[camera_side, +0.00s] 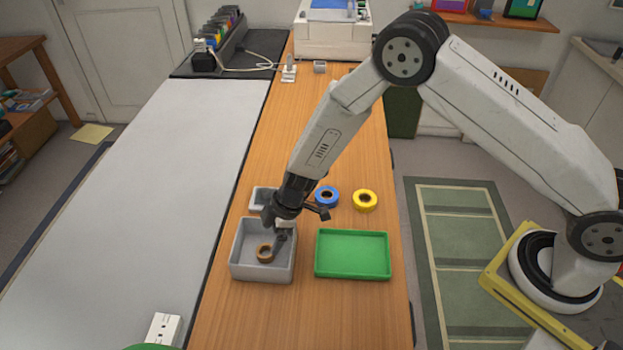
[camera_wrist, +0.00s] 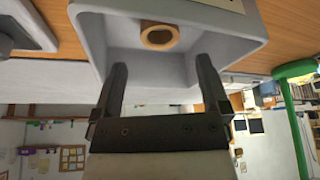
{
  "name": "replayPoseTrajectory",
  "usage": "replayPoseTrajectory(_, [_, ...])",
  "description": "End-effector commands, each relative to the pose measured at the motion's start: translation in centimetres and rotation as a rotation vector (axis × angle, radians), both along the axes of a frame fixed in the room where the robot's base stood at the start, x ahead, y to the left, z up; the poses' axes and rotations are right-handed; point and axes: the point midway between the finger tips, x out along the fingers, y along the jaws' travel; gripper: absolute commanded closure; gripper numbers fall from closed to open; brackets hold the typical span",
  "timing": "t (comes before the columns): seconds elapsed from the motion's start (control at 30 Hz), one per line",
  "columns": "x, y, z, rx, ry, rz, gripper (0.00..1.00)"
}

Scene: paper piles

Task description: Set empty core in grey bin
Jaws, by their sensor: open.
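The empty core (camera_side: 264,253), a small brown ring, lies inside the grey bin (camera_side: 239,262) on the bin floor. The core also shows in the wrist view (camera_wrist: 158,36), inside the grey bin (camera_wrist: 228,24). My gripper (camera_side: 281,232) is over the back right part of the bin. In the wrist view my gripper (camera_wrist: 162,72) has its fingers apart with nothing between them, and the core lies beyond the fingertips, clear of them.
A green tray (camera_side: 353,231) sits right of the bin. A blue tape roll (camera_side: 326,196) and a yellow tape roll (camera_side: 364,200) stand behind it. A smaller grey container (camera_side: 260,196) is behind the bin, partly hidden by my gripper. The wood table (camera_side: 235,325) is clear in front.

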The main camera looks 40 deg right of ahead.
Motion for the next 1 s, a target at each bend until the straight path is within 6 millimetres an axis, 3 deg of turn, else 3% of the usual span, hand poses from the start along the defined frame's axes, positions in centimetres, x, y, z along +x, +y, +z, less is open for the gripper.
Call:
replayPoseTrajectory(0.5, [-0.8,-2.1,5.4,0.0,-0.002,0.001,0.04])
replayPoseTrajectory(1.0, [-1.0,-2.4,6.2,0.0,0.0,0.001,0.04])
